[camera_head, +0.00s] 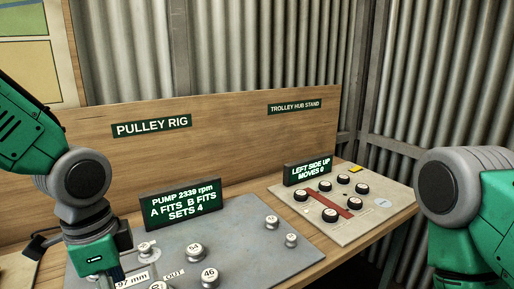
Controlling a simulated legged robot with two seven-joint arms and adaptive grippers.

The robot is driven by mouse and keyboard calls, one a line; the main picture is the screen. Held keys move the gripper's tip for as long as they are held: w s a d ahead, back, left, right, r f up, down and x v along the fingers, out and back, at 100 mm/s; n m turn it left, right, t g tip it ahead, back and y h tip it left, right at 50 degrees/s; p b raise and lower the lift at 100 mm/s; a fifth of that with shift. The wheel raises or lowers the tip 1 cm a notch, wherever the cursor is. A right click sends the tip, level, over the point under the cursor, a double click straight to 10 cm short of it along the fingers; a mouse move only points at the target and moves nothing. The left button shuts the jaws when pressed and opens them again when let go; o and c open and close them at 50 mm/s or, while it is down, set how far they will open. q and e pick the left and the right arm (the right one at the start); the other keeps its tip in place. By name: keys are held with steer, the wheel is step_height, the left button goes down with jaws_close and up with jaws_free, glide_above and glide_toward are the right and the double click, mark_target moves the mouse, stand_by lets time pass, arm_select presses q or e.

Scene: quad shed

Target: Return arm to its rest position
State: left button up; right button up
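My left arm comes in from the left and bends down at a grey joint. My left gripper (96,262) hangs over the left part of the grey pulley board (250,245), with dark finger parts spread to both sides. It looks open, and I see nothing held in it; its tips are partly hidden by its green body. My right arm (465,200) shows at the right edge as a grey joint and green links. My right gripper is outside the picture.
The pulley board carries numbered silver knobs such as 46 (209,277) and a pump display (181,205). A wooden back panel (235,130) stands behind.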

arm_select(q)
steer(key=s+f+n+h, duration=0.1)
steer(key=s+f+n, duration=0.3)
steer(key=f, duration=0.6)
steer(key=s+f+n, duration=0.3)
steer(key=f, duration=0.8)
steer(key=s+a+f+n+y, duration=0.1)
steer(key=s+a+f+n, duration=0.55)
steer(key=s+f, duration=0.45)
step_height(320, 180, down, 8)
steer(key=w+m+b, duration=0.1)
steer(key=b, duration=0.9)
steer(key=shift+d+m+t+y, duration=0.25)
steer(key=shift+m+t+y, duration=0.05)
steer(key=shift+m+t, duration=0.1)
arm_select(e)
step_height(320, 180, down, 10)
steer(key=shift+w+f, duration=0.15)
steer(key=shift+w, duration=0.05)
arm_select(q)
steer(key=shift+f, duration=0.1)
